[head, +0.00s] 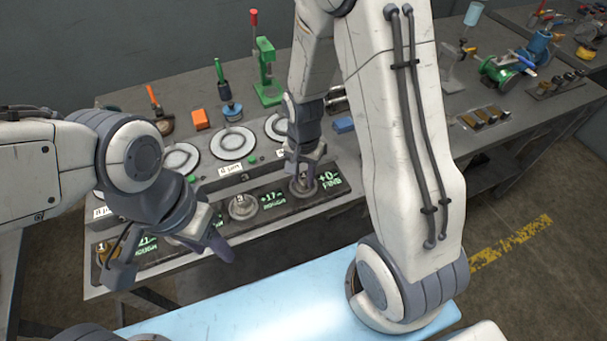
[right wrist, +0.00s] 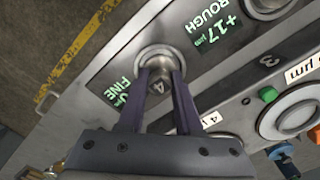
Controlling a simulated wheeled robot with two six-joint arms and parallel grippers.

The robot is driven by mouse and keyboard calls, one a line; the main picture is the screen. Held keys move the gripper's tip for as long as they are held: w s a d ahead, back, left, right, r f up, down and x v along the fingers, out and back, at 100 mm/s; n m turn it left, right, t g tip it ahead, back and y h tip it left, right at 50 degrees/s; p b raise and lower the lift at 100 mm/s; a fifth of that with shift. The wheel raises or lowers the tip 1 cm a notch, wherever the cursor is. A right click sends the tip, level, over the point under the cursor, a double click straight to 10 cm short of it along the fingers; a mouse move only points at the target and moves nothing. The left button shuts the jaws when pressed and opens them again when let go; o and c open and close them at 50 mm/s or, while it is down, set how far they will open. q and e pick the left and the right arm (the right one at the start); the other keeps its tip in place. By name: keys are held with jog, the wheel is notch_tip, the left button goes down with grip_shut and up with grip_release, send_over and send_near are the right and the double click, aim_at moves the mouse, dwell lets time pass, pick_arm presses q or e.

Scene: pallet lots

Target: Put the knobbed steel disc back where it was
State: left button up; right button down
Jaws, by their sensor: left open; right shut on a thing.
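The knobbed steel disc (head: 302,189) is at the right end of the front display strip, beside green text reading "+0" and "FINE". In the right wrist view, the disc (right wrist: 153,54) has a knob marked 4. My right gripper (head: 303,176) is shut on that knob from above, and its fingers show in the right wrist view (right wrist: 160,88). I cannot tell whether the disc rests fully on the strip. My left gripper (head: 170,250) is open and empty, over the strip's left part and front edge.
Another knobbed disc (head: 242,207), marked 3, sits further left on the strip near "+17 ROUGH". One marked 1 (head: 102,250) is at the left end. Ringed white plates (head: 232,142) stand behind, with a green press (head: 266,75) at the back. A pale blue surface (head: 260,300) lies in front.

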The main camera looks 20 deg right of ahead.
aim_at(303, 176)
jog(key=shift+f, duration=0.15)
jog(key=c, duration=0.6)
grip_release()
notch_tip(303, 176, up, 12)
jog(key=s+a+r+n, duration=0.2)
jog(key=s+a+n, duration=0.4)
jog(key=s+n, duration=0.2)
jog(key=s+a+r+n+y, duration=0.1)
jog(key=s+a+r+n, duration=0.2)
jog(key=s+a+n, duration=0.3)
jog(key=s+n, duration=0.2)
jog(key=s, duration=0.2)
jog(key=shift+a, duration=0.2)
